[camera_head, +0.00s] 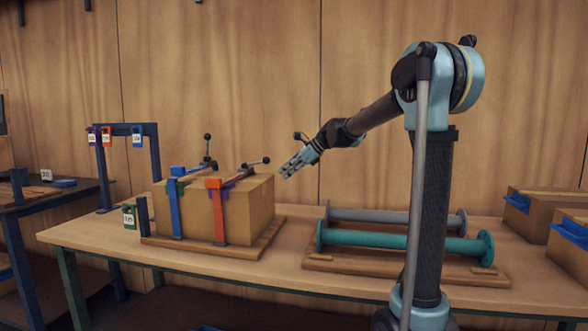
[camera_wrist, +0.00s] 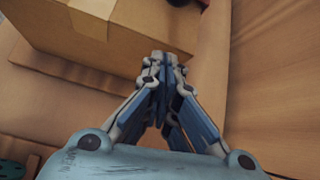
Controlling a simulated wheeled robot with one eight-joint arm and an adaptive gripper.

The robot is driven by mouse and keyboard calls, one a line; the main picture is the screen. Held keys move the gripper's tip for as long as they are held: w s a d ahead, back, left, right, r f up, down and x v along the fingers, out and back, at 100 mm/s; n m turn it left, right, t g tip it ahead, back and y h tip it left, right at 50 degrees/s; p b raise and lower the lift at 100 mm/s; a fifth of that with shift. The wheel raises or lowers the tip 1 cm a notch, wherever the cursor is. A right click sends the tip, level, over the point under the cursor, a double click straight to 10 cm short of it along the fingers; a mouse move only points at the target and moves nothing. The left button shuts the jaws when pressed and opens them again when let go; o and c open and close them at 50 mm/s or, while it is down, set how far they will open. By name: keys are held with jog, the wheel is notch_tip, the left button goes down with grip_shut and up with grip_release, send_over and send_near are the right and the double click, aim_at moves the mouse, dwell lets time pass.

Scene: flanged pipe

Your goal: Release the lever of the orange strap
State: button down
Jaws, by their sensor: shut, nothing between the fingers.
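A cardboard box (camera_head: 248,206) is bound by an orange strap (camera_head: 218,215) and a blue strap (camera_head: 175,212). A lever (camera_head: 250,163) with a black ball knob lies nearly flat on top, behind the orange strap's purple part, reaching right; it appears to belong to the orange strap. Another lever (camera_head: 207,150) stands upright by the blue strap's line. My gripper (camera_head: 284,174) is shut and empty, just right of the box and near the flat lever's knob, apart from it. In the wrist view the shut fingers (camera_wrist: 162,62) are beside the box (camera_wrist: 112,32); no lever is clearly visible there.
The box sits on a wooden board (camera_head: 262,243) on the table. A grey pipe (camera_head: 395,217) and a teal flanged pipe (camera_head: 400,242) lie on another board to the right. A blue rack (camera_head: 156,165) with coloured tags stands behind left.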

jog(key=x, duration=0.2)
jog(key=shift+a+f, duration=0.15)
jog(key=shift+a, duration=0.1)
jog(key=shift+w+a, duration=0.1)
jog(key=shift+a, duration=0.15)
jog(key=shift+s+a+r, duration=0.1)
jog(key=shift+a+r, duration=0.1)
jog(key=shift+r, duration=0.4)
jog(key=shift+s+a+r, duration=0.1)
jog(key=shift+a+r, duration=0.1)
jog(key=shift+r, duration=0.35)
jog(key=shift+s+a+r, duration=0.1)
jog(key=shift+a+r, duration=0.1)
jog(key=shift+r, duration=0.4)
jog(key=shift+d+r, duration=0.1)
jog(key=shift+r+h, duration=0.4)
jog(key=shift+h, duration=0.1)
